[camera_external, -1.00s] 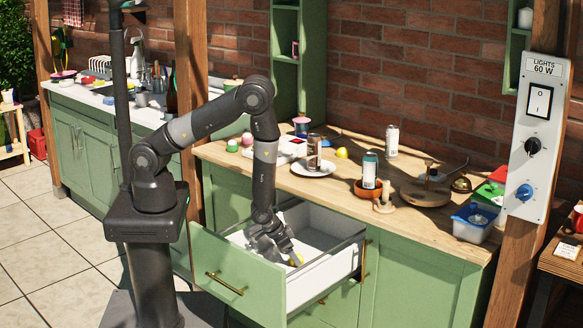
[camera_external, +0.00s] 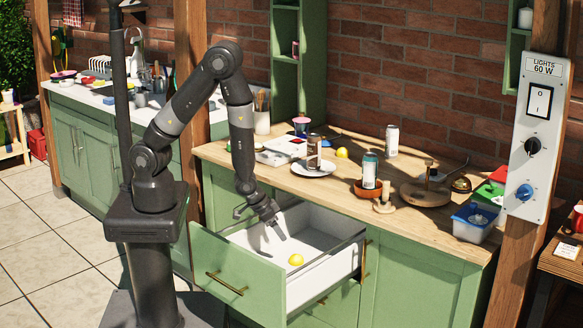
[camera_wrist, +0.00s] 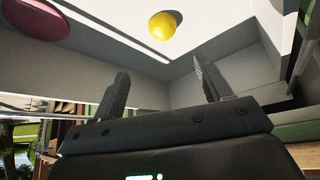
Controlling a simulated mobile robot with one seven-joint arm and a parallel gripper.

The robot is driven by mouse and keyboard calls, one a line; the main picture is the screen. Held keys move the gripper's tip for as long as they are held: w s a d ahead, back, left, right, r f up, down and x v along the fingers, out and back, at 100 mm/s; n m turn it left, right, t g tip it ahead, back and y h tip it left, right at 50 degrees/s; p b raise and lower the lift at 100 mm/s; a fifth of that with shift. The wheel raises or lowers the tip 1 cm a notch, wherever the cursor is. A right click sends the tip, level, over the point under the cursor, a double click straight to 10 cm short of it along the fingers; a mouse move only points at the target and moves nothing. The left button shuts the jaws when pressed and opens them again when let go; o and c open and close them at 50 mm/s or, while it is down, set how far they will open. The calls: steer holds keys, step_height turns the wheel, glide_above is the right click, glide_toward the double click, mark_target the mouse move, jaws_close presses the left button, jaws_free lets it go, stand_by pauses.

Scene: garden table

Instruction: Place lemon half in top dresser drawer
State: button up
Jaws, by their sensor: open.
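The yellow lemon half (camera_external: 296,260) lies on the white floor of the pulled-out top drawer (camera_external: 318,238), near its front right. In the wrist view the lemon half (camera_wrist: 164,25) shows beyond the fingertips, apart from them. My gripper (camera_external: 273,230) is open and empty, above the left part of the drawer. Its two spread fingers show in the wrist view (camera_wrist: 160,85) with nothing between them.
The green drawer front (camera_external: 238,280) stands out from the dresser. The wooden counter (camera_external: 330,187) above holds a plate with a can (camera_external: 314,152), a terracotta bowl with a can (camera_external: 370,170) and a blue container (camera_external: 475,222). A dark red round thing (camera_wrist: 35,18) shows in the wrist view.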

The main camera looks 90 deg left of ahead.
step_height(320, 180, up, 22)
steer(key=s+m+h, duration=0.1)
steer(key=s+h, duration=0.1)
steer(key=s+a+r+m, duration=0.2)
steer(key=s+a+r, duration=0.1)
steer(key=s+r, duration=1.2)
steer(key=shift+r+y, duration=0.25)
steer(key=shift+y, duration=0.05)
